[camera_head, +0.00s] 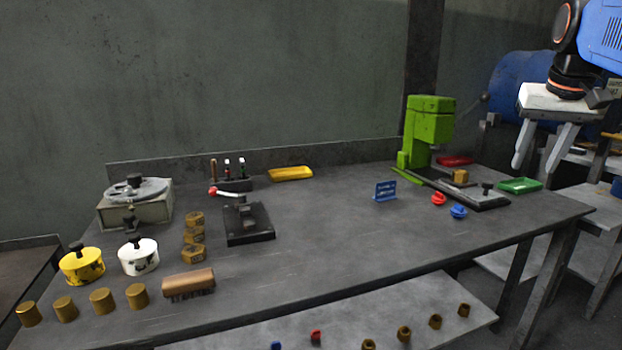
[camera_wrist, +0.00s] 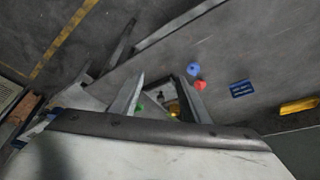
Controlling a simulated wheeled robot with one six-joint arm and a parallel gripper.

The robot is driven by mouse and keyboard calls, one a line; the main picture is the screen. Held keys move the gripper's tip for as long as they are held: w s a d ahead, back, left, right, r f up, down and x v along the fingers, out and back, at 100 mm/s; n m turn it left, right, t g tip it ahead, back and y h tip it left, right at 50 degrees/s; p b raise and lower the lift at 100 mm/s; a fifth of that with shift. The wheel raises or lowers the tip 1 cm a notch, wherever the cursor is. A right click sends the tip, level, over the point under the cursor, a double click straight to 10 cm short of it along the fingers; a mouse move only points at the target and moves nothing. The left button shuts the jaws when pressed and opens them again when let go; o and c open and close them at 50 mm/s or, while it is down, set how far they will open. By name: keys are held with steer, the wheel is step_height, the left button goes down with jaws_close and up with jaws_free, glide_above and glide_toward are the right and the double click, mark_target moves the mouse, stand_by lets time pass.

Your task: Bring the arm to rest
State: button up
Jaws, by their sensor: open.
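My gripper (camera_head: 543,146) hangs at the upper right in the head view, above the right end of the workbench (camera_head: 330,240). Its two pale fingers point down and stand apart, with nothing between them. In the wrist view the fingers (camera_wrist: 160,100) are spread, with the bench far beyond them. The green press (camera_head: 428,125) stands on the bench to the left of my gripper. A green tray (camera_head: 519,185) lies on the bench's right end, below my gripper and apart from it.
A red knob (camera_head: 438,199) and blue knob (camera_head: 458,212) lie before the press, near a blue sign (camera_head: 384,191). A yellow tray (camera_head: 290,173) is at the back. Pots, brass cylinders and a lever tool (camera_head: 248,222) fill the left. Mid-bench is clear.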

steer(key=s+a+f+n, duration=0.1)
steer(key=s+a+f, duration=0.4)
steer(key=f, duration=0.5)
steer(key=s+a+f+n+y, duration=0.1)
steer(key=s+a+f+n, duration=0.1)
steer(key=s+a+f, duration=0.4)
steer(key=s+a+f+n, duration=0.1)
steer(key=s+a+f, duration=0.4)
steer(key=f, duration=1)
steer(key=s, duration=0.3)
steer(key=shift+s+a+f+t+y, duration=0.15)
steer(key=shift+s+a+t+y, duration=0.15)
steer(key=shift+s+y, duration=0.1)
